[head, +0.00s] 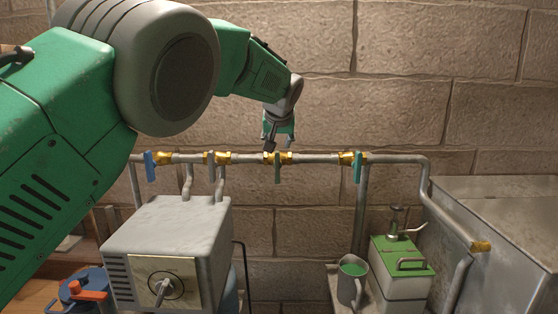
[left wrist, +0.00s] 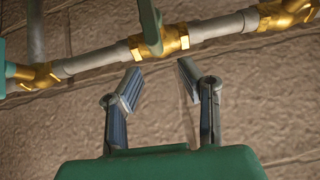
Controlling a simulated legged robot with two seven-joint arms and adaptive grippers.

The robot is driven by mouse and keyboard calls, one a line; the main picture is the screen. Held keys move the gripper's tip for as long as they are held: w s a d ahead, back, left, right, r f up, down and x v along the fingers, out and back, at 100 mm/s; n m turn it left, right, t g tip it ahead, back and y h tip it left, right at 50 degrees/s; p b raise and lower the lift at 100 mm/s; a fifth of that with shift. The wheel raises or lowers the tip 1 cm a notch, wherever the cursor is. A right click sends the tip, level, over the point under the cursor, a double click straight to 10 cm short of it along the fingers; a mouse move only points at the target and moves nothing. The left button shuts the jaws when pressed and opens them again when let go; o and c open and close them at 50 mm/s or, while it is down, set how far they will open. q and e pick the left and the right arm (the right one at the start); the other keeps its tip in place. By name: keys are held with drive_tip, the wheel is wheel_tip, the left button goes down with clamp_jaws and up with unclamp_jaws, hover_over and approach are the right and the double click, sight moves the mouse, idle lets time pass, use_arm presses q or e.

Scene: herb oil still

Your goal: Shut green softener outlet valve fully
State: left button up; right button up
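A dark green valve handle (head: 277,172) hangs down across the horizontal grey pipe on a brass valve body, near the middle of the head view. In the left wrist view a green handle (left wrist: 150,25) crosses a brass valve (left wrist: 172,40) at upper centre. A teal handle (head: 358,170) also hangs down from the pipe further right. Which one is the softener outlet I cannot tell from any label. My left gripper (head: 279,140) is just above the dark green handle's valve. In the left wrist view its two fingers (left wrist: 160,85) are apart and empty. My right gripper is not visible.
A blue handle (head: 150,166) and a grey handle (head: 211,166) hang from the same pipe (head: 320,158) to the left. Below stand a grey box with a dial (head: 165,235), a green-lidded container (head: 402,265) and a jug (head: 350,285). A metal tank (head: 500,230) is at right.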

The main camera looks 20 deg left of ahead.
use_arm(q)
drive_tip(key=shift+w+r, duration=0.1)
drive_tip(key=shift+r, duration=1.35)
